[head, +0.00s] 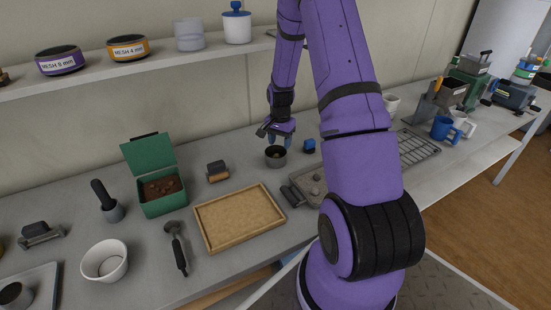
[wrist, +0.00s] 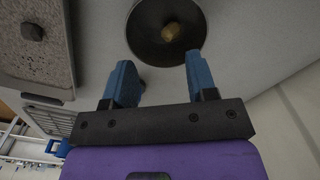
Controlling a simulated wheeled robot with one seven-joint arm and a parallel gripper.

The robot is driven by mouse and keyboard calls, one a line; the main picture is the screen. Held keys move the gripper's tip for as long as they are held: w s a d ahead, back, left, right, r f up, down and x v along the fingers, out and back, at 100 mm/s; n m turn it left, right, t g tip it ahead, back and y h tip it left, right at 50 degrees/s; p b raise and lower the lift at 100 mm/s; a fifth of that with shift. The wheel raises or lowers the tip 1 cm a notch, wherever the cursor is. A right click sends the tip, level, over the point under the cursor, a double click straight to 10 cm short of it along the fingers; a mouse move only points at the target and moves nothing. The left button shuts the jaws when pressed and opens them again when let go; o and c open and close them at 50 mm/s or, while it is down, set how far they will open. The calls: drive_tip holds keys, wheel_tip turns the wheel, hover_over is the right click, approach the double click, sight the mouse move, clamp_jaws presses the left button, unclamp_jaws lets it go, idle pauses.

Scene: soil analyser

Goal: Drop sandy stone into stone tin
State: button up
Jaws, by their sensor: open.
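The stone tin (head: 276,161) is a small dark round cup on the bench, behind the gap between the wooden tray and the metal tray. In the wrist view the tin (wrist: 143,38) shows from above, with a sandy, yellow-brown stone (wrist: 171,31) lying inside on its floor. My gripper (head: 273,139) is just above the tin, pointing down. In the wrist view its blue fingers (wrist: 162,68) are spread apart with nothing between them, near the tin's rim; whether they touch it is not clear.
A grey metal tray (head: 297,202) with stones stands right of a wooden sand tray (head: 240,245). A small blue object (head: 309,146) is close right of the tin. A green box (head: 164,205) with an open lid stands left. A shelf (head: 100,78) runs above.

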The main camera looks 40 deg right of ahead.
wheel_tip(320, 180, up, 9)
drive_tip(key=shift+r, duration=0.2)
idle(0.6)
